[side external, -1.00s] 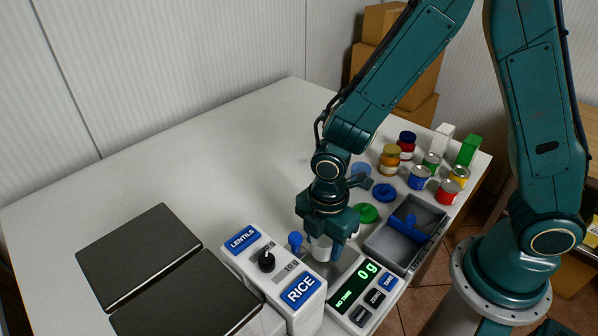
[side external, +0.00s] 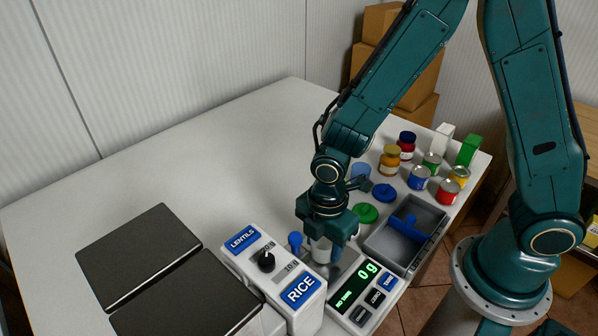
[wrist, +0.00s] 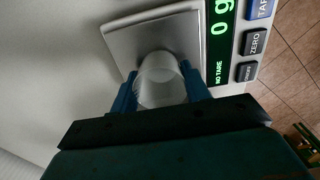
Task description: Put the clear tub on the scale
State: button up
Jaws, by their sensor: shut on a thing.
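The clear tub (wrist: 160,82) is between the two blue fingers of my gripper (wrist: 160,88) in the wrist view. My gripper (side external: 326,250) is shut on it, and the tub (side external: 320,250) shows pale between the fingers in the side view. The tub is over the square metal plate of the scale (wrist: 122,38). I cannot tell whether its base touches the plate. The scale (side external: 356,288) reads 0 g and "NO TARE". My gripper hides part of the plate in the side view.
A white dispenser (side external: 248,262) labelled LENTILS and RICE stands close left of the gripper. A grey tray (side external: 437,213) with a blue scoop lies to the right. Green (side external: 366,213) and blue (side external: 384,193) lids lie behind, near several jars and cans. The table's far left is clear.

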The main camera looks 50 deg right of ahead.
jog(key=shift+f, duration=0.1)
jog(key=o, duration=1.3)
notch_tip(320, 180, up, 8)
jog(key=shift+r, duration=0.1)
dwell(0.5)
